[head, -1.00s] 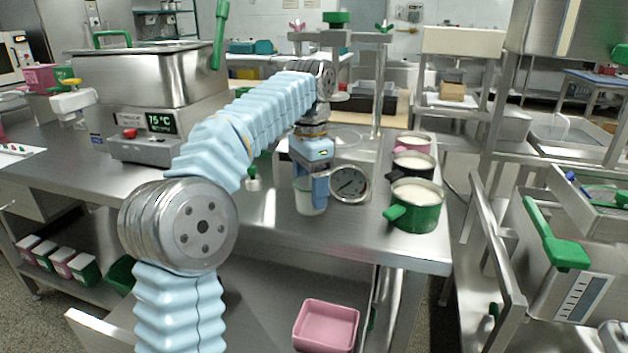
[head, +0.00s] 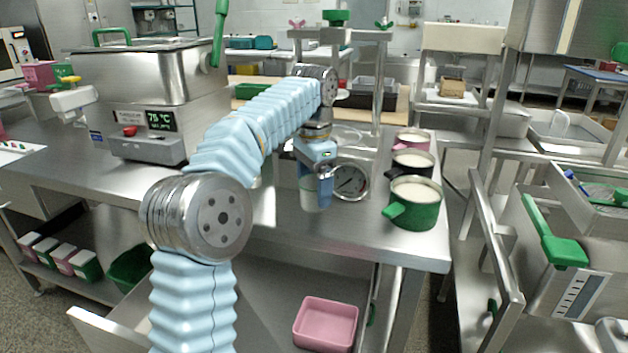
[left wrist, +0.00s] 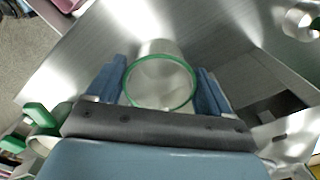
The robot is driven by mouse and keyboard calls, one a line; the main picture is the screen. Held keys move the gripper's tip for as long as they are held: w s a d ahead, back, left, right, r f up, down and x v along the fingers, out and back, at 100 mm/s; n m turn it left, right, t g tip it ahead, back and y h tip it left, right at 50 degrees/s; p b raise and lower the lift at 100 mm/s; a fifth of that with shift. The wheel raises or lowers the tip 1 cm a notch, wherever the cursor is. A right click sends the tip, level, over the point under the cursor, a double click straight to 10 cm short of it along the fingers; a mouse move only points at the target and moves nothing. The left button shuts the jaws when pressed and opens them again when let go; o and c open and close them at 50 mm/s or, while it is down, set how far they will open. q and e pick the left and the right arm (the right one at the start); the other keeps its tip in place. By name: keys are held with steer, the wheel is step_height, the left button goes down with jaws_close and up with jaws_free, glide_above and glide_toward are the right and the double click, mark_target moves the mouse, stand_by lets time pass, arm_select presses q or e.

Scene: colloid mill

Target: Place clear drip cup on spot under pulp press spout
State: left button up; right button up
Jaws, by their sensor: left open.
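The clear drip cup (left wrist: 160,82) has a green rim and stands between the two blue fingers of my left gripper (left wrist: 158,92) in the left wrist view. The fingers are apart, one on each side of the cup; I cannot tell whether either touches it. In the head view the cup (head: 309,199) shows only partly, low behind the fingers of my left gripper (head: 317,182), near the table's front edge. The pulp press (head: 337,36) is the steel frame with green knobs behind my arm. Its spout and the spot under it are hidden. My right gripper is out of view.
Green (head: 414,204), black (head: 412,163) and pink (head: 413,139) pots line the table's right side. A pink bin (head: 325,324) lies below the front edge. A steel heated tank (head: 150,85) stands at left.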

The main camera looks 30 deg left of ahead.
arm_select(q)
step_height(320, 180, up, 6)
steer(key=shift+f+p, duration=0.25)
steer(key=shift+p, duration=0.25)
steer(key=shift+a+r, duration=0.1)
steer(key=shift+r, duration=1)
